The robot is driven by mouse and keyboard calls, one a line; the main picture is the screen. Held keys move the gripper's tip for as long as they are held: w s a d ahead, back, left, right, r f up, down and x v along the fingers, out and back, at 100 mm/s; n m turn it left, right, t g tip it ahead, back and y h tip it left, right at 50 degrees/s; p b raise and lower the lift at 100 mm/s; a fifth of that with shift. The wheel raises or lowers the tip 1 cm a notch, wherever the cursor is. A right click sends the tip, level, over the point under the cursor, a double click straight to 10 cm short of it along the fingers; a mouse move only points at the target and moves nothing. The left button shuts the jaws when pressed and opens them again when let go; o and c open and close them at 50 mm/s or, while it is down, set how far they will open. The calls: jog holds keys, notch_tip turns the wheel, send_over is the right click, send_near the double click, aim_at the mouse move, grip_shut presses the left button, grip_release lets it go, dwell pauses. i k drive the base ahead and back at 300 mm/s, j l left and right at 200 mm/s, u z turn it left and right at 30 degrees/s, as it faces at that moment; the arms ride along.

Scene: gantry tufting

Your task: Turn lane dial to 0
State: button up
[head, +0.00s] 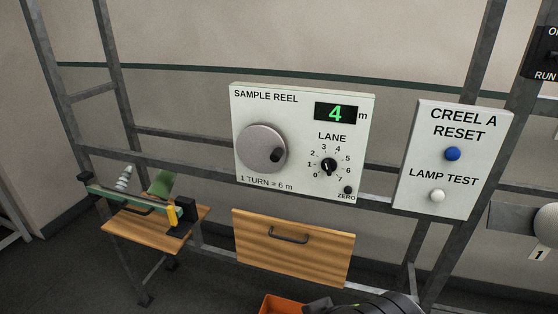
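The lane dial (329,166) is a small black knob on the white sample reel panel (304,188), with the numbers 0 to 7 around it. 0 is at its lower left and 7 at its lower right. Its pointer is too small to read surely; it seems to stand near the top of the scale. Nothing touches the dial. A dark, rounded part of my arm shows at the bottom edge, well below the panel. My gripper's fingertips are not in view.
The panel also has a big grey crank disc (258,143), a display (336,113) reading 4 m and a ZERO button (348,190). A reset and lamp test panel (428,191) is to the right. Below are a wooden drawer (292,264) and an orange bin (278,304).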

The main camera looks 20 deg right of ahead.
aim_at(329, 165)
jog(key=i+j+z, duration=0.1)
jog(key=j, duration=0.25)
jog(key=i+j, duration=0.2)
jog(key=j, duration=0.15)
jog(key=i+j+z, duration=0.15)
jog(key=j, duration=0.15)
jog(key=i+j, duration=0.15)
jog(key=j, duration=0.2)
jog(key=z, duration=0.05)
